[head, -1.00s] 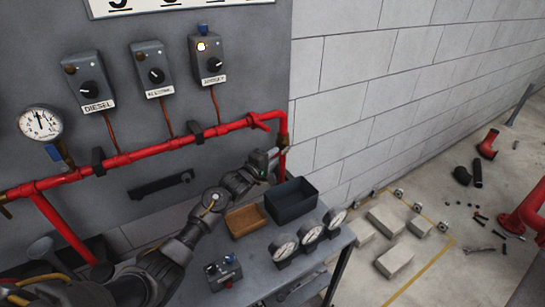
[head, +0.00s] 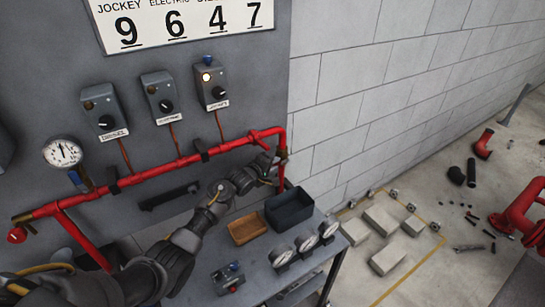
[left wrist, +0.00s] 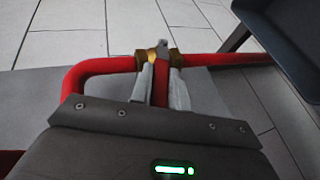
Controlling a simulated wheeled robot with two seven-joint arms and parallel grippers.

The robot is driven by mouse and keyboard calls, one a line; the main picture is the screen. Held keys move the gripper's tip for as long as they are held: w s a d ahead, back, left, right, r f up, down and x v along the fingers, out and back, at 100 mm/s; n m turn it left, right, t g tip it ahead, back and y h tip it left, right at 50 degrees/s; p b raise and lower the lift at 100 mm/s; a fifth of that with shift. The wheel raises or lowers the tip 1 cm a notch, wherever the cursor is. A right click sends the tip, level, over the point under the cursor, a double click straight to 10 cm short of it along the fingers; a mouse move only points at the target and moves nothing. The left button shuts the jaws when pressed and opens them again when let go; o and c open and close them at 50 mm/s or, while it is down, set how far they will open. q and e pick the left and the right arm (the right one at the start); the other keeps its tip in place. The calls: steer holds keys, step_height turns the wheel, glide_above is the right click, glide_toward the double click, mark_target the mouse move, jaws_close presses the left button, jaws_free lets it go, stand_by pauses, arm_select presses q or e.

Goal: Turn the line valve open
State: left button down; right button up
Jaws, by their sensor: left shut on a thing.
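The line valve is a brass body (left wrist: 142,60) with a red lever (left wrist: 161,88) on the red pipe (left wrist: 100,68) in the left wrist view. My left gripper (left wrist: 161,75) is shut on the lever, with one grey finger on each side of it. The lever points from the brass body back toward the palm. In the head view my left gripper (head: 279,160) is at the red pipe's downward run, just below its right-hand bend. The valve is small and mostly covered by the gripper there. My right gripper is in neither view.
A bench below holds a dark bin (head: 290,210), a brown tray (head: 247,226), several gauges (head: 306,241) and a small switch box (head: 228,280). Three control boxes (head: 158,97) and a pressure gauge (head: 62,153) are on the grey panel. Blocks (head: 388,260) lie on the floor.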

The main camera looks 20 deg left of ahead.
arm_select(q)
steer(key=shift+w+r, duration=0.1)
steer(key=shift+r, duration=0.15)
steer(key=c, duration=1.3)
jaws_free()
steer(key=shift+f, duration=0.1)
steer(key=shift+c, duration=0.2)
steer(key=shift+g, duration=0.3)
steer(key=v, duration=1)
steer(key=shift+s+b, duration=0.4)
